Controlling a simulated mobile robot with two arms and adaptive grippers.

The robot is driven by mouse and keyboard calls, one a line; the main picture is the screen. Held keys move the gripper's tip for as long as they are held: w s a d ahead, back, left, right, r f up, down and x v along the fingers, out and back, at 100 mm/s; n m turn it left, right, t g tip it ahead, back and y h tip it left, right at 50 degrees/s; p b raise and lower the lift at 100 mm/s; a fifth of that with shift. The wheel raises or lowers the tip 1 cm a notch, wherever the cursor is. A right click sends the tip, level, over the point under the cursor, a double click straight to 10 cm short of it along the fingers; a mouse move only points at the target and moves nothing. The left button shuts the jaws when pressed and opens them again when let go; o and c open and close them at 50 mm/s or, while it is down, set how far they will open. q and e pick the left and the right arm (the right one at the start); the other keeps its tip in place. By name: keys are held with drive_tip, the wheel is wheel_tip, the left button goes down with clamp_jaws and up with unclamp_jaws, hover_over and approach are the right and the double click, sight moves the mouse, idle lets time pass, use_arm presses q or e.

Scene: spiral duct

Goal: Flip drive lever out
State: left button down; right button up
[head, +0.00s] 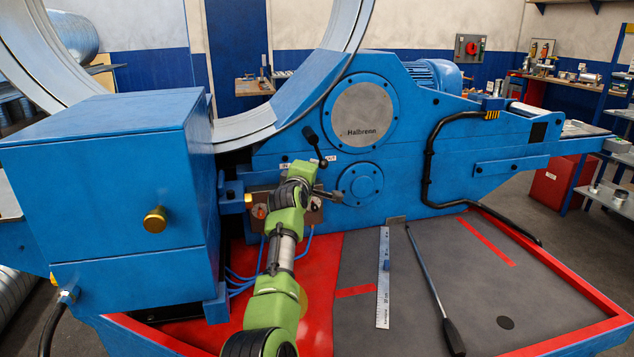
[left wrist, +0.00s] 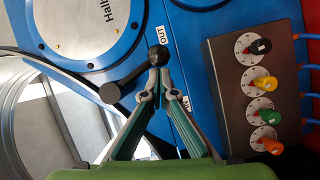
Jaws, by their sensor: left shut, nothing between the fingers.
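The drive lever (head: 315,148) is a black rod on the blue machine, hanging from its hub down to a ball knob. In the left wrist view the lever (left wrist: 132,76) ends in its knob between the OUT label (left wrist: 161,35) and the IN label (left wrist: 187,103), nearer OUT. My left gripper (left wrist: 158,76) is shut and empty, with its fingertips right at the knob; I cannot tell whether they touch it. In the head view my green left arm reaches to the lever, and its fingers are not clear there. My right gripper is not in view.
A control box (left wrist: 258,90) with several coloured knobs sits close beside the gripper. A large metal ring (head: 245,130) and a blue housing (head: 110,170) stand to the left. A ruler (head: 383,285) and a black-handled rod (head: 435,290) lie on the grey, red-rimmed bed.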

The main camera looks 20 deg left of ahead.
use_arm(q)
drive_tip(key=shift+w+d+f+n+t+b, duration=0.1)
drive_tip(key=shift+w+d+n+t+b, duration=0.3)
drive_tip(key=shift+n, duration=0.45)
drive_tip(key=shift+w+d+f+n+t+b, duration=0.1)
drive_tip(key=shift+w+d+n+t+b, duration=0.1)
drive_tip(key=shift+w+d+n+t, duration=0.4)
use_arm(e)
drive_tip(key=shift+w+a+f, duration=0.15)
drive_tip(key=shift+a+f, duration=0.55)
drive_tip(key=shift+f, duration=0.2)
use_arm(q)
drive_tip(key=shift+a+n, duration=0.25)
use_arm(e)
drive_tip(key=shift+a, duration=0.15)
